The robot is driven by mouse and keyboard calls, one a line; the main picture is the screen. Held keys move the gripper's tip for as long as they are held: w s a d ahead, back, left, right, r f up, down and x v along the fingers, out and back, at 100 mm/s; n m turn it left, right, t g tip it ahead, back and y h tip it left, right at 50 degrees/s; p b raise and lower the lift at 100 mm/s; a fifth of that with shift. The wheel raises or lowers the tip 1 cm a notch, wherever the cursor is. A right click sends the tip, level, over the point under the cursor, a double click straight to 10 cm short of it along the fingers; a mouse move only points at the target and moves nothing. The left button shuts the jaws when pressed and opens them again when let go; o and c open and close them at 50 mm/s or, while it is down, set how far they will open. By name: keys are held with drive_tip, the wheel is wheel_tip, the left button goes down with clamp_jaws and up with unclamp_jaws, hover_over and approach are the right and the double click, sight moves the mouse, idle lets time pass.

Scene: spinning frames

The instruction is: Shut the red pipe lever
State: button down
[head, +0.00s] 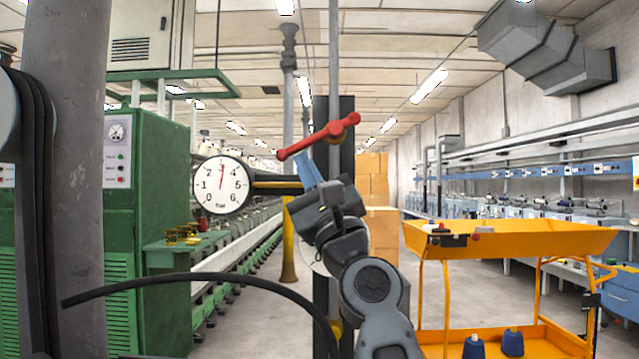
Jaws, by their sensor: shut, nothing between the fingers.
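The red pipe lever (318,137) is a bar set aslant, its left end lower and its right end higher. My gripper (303,160) has blue fingers, shut and empty, just under the left half of the lever. I cannot tell whether they touch it.
An orange cart (510,240) with blue cones on its lower shelf stands at the right. A green cabinet (155,190) and a thick grey column (64,150) are at the left. A black hose (200,277) curves across the lower left. Cardboard boxes (378,225) stand behind the post.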

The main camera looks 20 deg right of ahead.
drive_tip(key=shift+w+a+r+p, duration=0.2)
drive_tip(key=shift+a+r+p, duration=0.2)
drive_tip(key=shift+a+r, duration=0.2)
drive_tip(key=shift+w+a+r+p, duration=0.15)
drive_tip(key=shift+a+r+p, duration=0.3)
drive_tip(key=shift+r, duration=0.25)
drive_tip(key=shift+a+r, duration=0.1)
drive_tip(key=shift+r, duration=0.1)
drive_tip(key=shift+f, duration=0.15)
drive_tip(key=b, duration=0.7)
approach(291, 152)
drive_tip(key=w+a+f, duration=0.2)
drive_tip(key=a+f, duration=0.1)
drive_tip(key=f, duration=0.2)
drive_tip(key=shift+s+a, duration=0.25)
